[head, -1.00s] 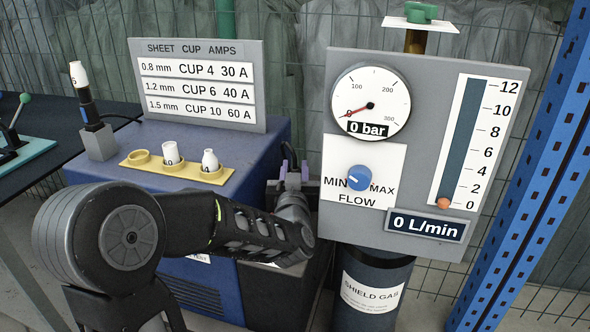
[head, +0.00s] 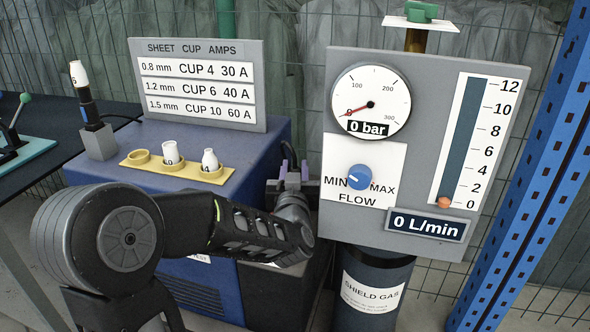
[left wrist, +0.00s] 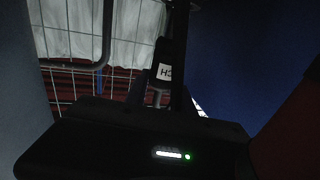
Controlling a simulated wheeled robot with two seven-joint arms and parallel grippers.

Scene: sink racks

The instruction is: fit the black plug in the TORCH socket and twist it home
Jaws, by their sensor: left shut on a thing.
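The gripper is shut on a black thing (left wrist: 172,50), taken to be the plug, which shows dimly in the left wrist view. In the head view the plug and the TORCH socket cannot be made out; the machine's side is hidden. Whether the plug touches the socket cannot be told. My right gripper is not in view.
The grey gauge panel (head: 428,75) and dark gas cylinder (head: 372,275) stand close on the right. A yellow cup holder (head: 190,173) and a torch in a grey block (head: 100,143) are on the left. A wire fence is behind.

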